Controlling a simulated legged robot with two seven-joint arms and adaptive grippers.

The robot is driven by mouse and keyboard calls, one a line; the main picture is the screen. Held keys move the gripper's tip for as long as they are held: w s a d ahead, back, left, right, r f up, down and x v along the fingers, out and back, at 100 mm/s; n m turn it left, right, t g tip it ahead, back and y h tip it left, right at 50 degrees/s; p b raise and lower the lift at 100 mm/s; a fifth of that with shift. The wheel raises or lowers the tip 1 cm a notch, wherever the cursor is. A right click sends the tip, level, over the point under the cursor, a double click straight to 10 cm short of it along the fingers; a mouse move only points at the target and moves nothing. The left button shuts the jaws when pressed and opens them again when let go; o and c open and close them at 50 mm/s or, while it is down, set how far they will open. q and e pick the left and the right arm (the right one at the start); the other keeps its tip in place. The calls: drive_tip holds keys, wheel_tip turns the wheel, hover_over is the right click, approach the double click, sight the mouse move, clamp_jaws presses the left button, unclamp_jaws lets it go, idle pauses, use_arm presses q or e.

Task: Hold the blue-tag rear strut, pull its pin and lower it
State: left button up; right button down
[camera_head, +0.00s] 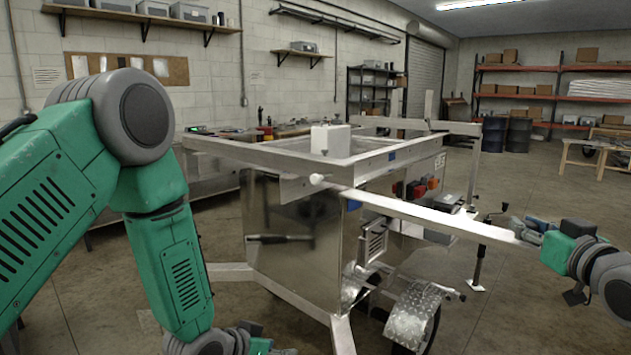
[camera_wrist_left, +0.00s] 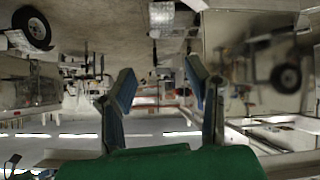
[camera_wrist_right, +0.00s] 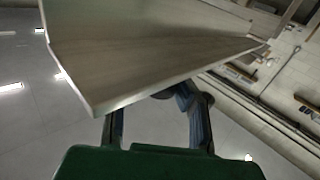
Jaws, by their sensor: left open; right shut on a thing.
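The rear strut (camera_head: 430,215) is a long aluminium bar running out to the right from the trailer frame's near corner, sloping slightly down in the picture. A small blue tag (camera_head: 353,205) shows near its frame end. A white round knob (camera_head: 318,180), which looks like the pin, sticks out at that corner. My right gripper (camera_head: 530,230) is shut on the strut's outer end; the strut (camera_wrist_right: 150,60) fills much of the right wrist view. My left gripper (camera_head: 272,348) is low at the bottom edge, apart from the knob; its open, empty fingers show in the left wrist view (camera_wrist_left: 160,88).
The trailer frame (camera_head: 240,150) carries a white block (camera_head: 330,139) and a shiny metal box (camera_head: 290,225). A wheel under a chequered fender (camera_head: 412,315) and a frame leg (camera_head: 342,335) stand near my left gripper. Shelves and a wooden bench (camera_head: 600,145) are far back right.

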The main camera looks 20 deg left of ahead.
use_arm(q)
drive_tip(key=w+a+r+t+h, duration=0.1)
drive_tip(key=w+r+t, duration=0.1)
drive_tip(key=w+r, duration=0.35)
drive_tip(key=w+a+r+t, duration=0.1)
drive_tip(key=w+r+t, duration=0.15)
drive_tip(key=r, duration=0.55)
drive_tip(key=m+t+h, duration=0.2)
drive_tip(key=t, duration=0.1)
approach(313, 180)
drive_tip(key=x, duration=1)
drive_tip(key=shift+w+d, duration=0.1)
drive_tip(key=shift+w, duration=0.3)
clamp_jaws()
